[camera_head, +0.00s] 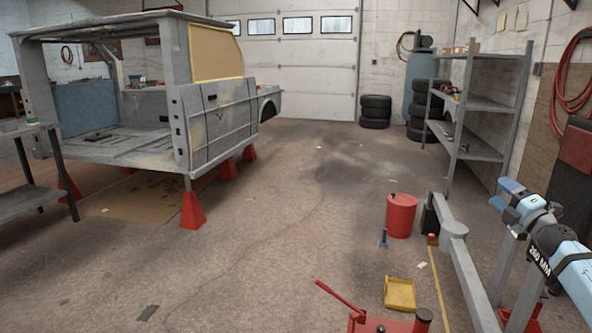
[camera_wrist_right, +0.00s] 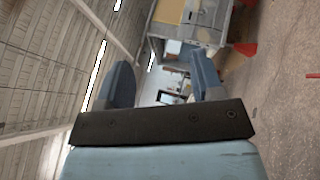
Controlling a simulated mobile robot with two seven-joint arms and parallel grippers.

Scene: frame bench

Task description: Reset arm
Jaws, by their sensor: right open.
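My right gripper (camera_head: 505,195) is at the right side of the head view, raised in front of the shelf side of the room. Its blue fingers are apart and nothing is between them. In the right wrist view, the two fingers of my right gripper (camera_wrist_right: 160,80) stand apart, with the room seen sideways beyond them. My left gripper is not in view.
A grey vehicle body (camera_head: 215,125) stands on red stands (camera_head: 193,212) at left. A red bin (camera_head: 401,215), yellow tray (camera_head: 399,294) and red jack (camera_head: 380,324) are on the floor. A metal shelf (camera_head: 480,105) stands at right. The middle floor is mostly clear.

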